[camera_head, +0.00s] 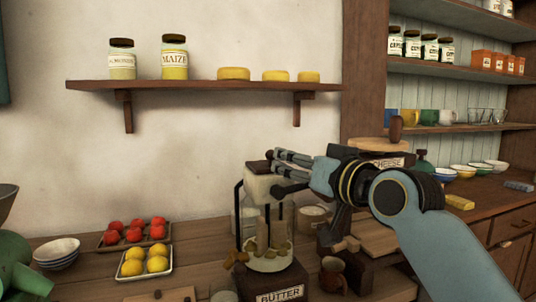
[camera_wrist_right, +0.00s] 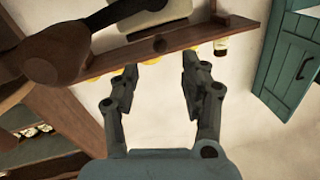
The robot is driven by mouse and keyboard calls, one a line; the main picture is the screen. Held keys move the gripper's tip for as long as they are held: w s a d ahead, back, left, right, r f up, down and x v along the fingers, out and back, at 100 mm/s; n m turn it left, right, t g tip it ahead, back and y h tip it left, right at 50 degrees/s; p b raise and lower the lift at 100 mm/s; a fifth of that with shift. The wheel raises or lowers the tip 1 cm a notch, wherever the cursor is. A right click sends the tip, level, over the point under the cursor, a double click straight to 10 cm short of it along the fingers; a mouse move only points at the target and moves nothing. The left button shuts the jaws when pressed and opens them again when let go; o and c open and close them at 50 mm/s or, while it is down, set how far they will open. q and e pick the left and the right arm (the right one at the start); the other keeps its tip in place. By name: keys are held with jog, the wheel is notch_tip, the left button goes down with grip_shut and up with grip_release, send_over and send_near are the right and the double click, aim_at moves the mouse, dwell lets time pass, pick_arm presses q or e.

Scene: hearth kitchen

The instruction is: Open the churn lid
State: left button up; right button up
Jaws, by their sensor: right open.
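The churn is a glass jar (camera_head: 268,240) with a pale top part (camera_head: 262,187) and dark upright bars, at the lower middle of the head view. It stands on or just behind a dark block labelled BUTTER (camera_head: 280,293). My right gripper (camera_head: 274,171) is open, with its fingers pointing left beside the churn's top. I cannot tell whether they touch it. The right wrist view shows the open fingers (camera_wrist_right: 160,68) with nothing between them. A pale block (camera_wrist_right: 150,10) and a dark rounded wooden part (camera_wrist_right: 45,55) appear beyond, perhaps churn parts. My left gripper is out of view.
A wall shelf (camera_head: 200,86) with jars and yellow rounds is above the counter. Trays of red (camera_head: 135,231) and yellow fruit (camera_head: 145,261) lie left of the churn. A brown mug (camera_head: 333,278) and a wooden board (camera_head: 375,237) are close on its right.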

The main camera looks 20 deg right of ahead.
aim_at(270, 157)
jog(key=x, duration=0.7)
jog(key=shift+w+a, duration=0.1)
jog(key=shift+w, duration=0.25)
jog(key=shift+w+a, duration=0.1)
jog(key=shift+w, duration=0.4)
jog(key=c, duration=0.9)
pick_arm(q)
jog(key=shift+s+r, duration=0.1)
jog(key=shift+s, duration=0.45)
pick_arm(e)
grip_shut()
